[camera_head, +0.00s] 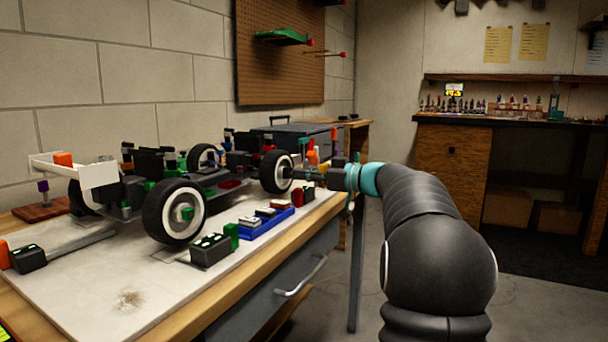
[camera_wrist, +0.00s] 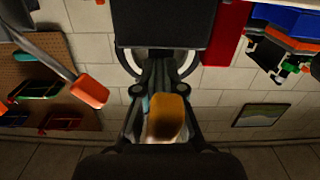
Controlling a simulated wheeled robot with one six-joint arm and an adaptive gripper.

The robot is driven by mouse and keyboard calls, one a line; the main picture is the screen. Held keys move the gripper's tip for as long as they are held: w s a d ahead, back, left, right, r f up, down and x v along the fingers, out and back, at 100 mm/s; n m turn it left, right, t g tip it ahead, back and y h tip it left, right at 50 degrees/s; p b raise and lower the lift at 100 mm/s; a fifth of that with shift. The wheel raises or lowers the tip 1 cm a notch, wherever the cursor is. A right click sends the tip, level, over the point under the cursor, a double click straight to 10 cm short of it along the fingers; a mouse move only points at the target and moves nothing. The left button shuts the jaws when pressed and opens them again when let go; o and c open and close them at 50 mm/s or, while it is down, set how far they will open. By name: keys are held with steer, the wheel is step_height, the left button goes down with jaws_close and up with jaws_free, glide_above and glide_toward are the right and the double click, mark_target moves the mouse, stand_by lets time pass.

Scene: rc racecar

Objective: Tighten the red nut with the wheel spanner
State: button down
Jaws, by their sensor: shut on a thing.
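The RC car stands on the bench at the left in the head view. Its front wheel (camera_head: 276,172), black with a white rim, faces my gripper (camera_head: 305,174). My gripper is shut on a tool, which I take to be the wheel spanner; its orange-yellow end (camera_wrist: 167,118) shows between the fingers in the wrist view. The gripper points at the middle of this wheel, whose tyre (camera_wrist: 165,24) and rim show just beyond the fingers. The gripper and tool cover the hub, so I cannot make out the red nut or whether the spanner touches it. A green nut (camera_head: 187,213) sits on the nearer wheel.
The white board (camera_head: 125,295) under the car holds a blue tray (camera_head: 266,223), a black block (camera_head: 210,250) and small coloured parts near its front edge. A drawer handle (camera_head: 300,277) projects below. The floor right of the bench is open.

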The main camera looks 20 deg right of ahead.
steer(key=shift+m, duration=0.5)
steer(key=shift+r+p, duration=0.1)
steer(key=shift+p, duration=0.2)
steer(key=shift+m, duration=0.6)
steer(key=shift+m+p, duration=0.3)
steer(key=shift+m, duration=0.3)
steer(key=shift+m+p, duration=0.3)
steer(key=shift+m, duration=0.6)
